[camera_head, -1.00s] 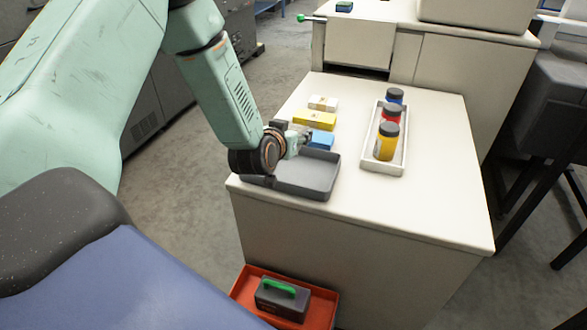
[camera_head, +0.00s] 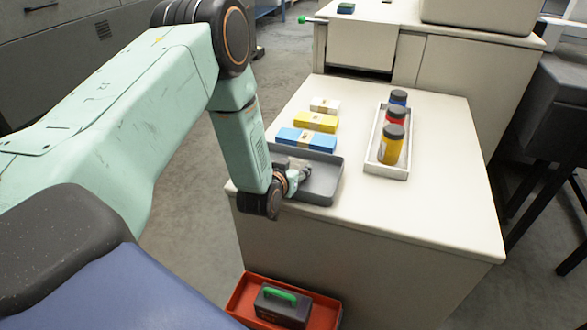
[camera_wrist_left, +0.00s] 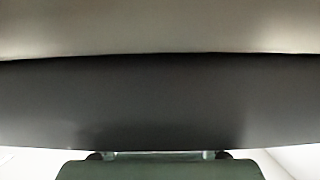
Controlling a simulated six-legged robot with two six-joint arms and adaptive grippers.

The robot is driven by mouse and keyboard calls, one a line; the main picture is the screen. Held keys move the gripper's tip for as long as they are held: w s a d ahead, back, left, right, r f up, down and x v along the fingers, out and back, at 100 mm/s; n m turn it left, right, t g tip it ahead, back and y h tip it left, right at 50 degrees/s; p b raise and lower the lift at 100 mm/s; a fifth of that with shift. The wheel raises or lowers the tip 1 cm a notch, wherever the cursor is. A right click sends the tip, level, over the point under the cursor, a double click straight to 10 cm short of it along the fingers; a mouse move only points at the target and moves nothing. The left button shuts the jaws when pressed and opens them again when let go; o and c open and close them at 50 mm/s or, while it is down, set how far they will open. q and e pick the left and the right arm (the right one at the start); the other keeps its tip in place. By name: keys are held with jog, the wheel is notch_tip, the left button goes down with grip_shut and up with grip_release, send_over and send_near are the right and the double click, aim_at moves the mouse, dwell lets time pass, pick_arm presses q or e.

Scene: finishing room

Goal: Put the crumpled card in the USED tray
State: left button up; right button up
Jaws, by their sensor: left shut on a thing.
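A shallow dark grey tray (camera_head: 329,182) lies at the table's near left corner; no USED label is readable on it. My left gripper (camera_head: 298,170) is over the tray's left part, pointing toward its inside. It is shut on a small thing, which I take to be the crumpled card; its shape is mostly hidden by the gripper. The left wrist view shows only a dark grey band, a paler band above it and my green gripper body at the bottom. My right gripper is not in view.
Blue (camera_head: 306,139), yellow (camera_head: 316,122) and white (camera_head: 324,105) blocks lie in a row behind the tray. A white tray (camera_head: 387,170) holds blue, red and yellow bottles. A red bin (camera_head: 244,298) with a dark box (camera_head: 282,306) sits low in front. The table's right side is clear.

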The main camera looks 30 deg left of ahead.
pick_arm(q)
jog(key=shift+s+d, duration=0.1)
jog(key=shift+s, duration=0.15)
jog(key=o, duration=0.5)
jog(key=shift+f, duration=0.1)
jog(key=shift+c, duration=0.2)
jog(key=shift+o, duration=0.8)
jog(key=shift+a, duration=0.25)
jog(key=o, duration=0.3)
jog(key=shift+d, duration=0.15)
jog(key=shift+r, duration=0.25)
jog(key=p+v, duration=0.1)
jog(key=v, duration=1.1)
jog(key=shift+p, duration=0.4)
jog(key=shift+f, duration=0.1)
